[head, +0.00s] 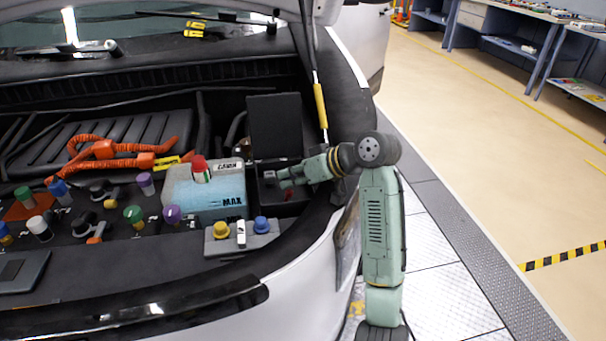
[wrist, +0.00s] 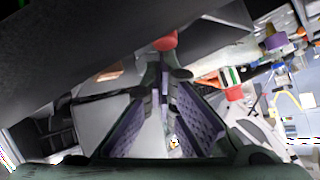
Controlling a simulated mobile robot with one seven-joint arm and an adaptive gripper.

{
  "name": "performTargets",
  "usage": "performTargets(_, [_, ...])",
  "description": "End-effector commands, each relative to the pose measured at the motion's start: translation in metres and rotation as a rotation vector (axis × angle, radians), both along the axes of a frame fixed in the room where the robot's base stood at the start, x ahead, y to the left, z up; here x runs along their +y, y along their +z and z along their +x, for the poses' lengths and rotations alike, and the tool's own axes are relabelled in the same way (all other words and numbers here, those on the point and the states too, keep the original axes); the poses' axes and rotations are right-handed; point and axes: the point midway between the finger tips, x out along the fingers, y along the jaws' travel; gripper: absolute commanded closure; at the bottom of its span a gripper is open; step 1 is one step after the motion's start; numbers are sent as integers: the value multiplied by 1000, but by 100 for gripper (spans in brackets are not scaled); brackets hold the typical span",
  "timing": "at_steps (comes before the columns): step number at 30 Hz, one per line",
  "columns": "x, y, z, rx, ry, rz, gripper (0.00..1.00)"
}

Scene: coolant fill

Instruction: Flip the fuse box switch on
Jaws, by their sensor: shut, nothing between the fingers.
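The fuse box (head: 268,196) is a black box at the right of the engine bay. Its black lid (head: 275,125) stands up, open. A small red switch (head: 288,195) shows inside the box. In the wrist view a red piece (wrist: 165,41), which looks like this switch, sits just beyond the fingertips. My gripper (head: 283,179) reaches into the box from the right; its fingers also show in the wrist view (wrist: 164,72). They are shut and empty, with the tips close to the red piece. I cannot tell whether they touch it, nor which way the switch is set.
The blue coolant tank (head: 207,190) with a red cap (head: 200,170) stands left of the box. A grey block (head: 241,238) with yellow and blue knobs is in front. A yellow-sleeved strut (head: 321,106) rises behind my arm. Open floor (head: 500,130) lies to the right.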

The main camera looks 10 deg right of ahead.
Motion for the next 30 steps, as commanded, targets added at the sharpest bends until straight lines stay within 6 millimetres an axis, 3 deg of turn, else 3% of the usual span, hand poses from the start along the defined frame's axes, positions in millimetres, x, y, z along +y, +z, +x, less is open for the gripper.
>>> performTargets(18, [-1, 17, 0, -3, 0, -14, 100])
performTargets(30, [-1, 18, 1, -3, 0, -14, 100])
